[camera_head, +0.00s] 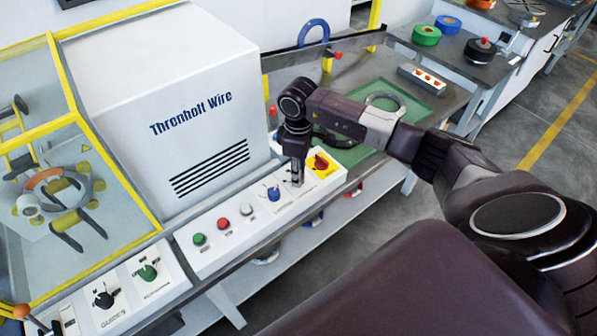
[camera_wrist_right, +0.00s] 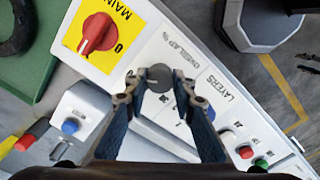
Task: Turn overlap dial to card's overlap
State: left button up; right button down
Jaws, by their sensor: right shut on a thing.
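The overlap dial (camera_wrist_right: 159,77) is a grey round knob with a pale pointer line, beside the printed "OVERLAP %" label on the white control panel (camera_head: 228,230). My right gripper (camera_head: 297,182) reaches straight down onto the panel, between the red main switch and the blue layers dial (camera_head: 273,193). In the right wrist view its fingers (camera_wrist_right: 160,84) are shut on the overlap dial, one on each side. In the head view the gripper hides most of the dial. I cannot make out any card to read. My left gripper is not in view.
The red main switch (camera_wrist_right: 96,33) on its yellow plate sits close beside the gripper. Green (camera_head: 199,239) and red (camera_head: 224,224) buttons lie further left on the panel. A green mat (camera_head: 405,96) with a grey coil (camera_head: 384,97) lies right.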

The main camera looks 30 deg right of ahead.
jog(key=shift+w+r, duration=0.1)
dwell(0.4)
jog(key=c, duration=1.6)
grip_release()
notch_tip(320, 180, up, 12)
jog(key=shift+f, duration=0.1)
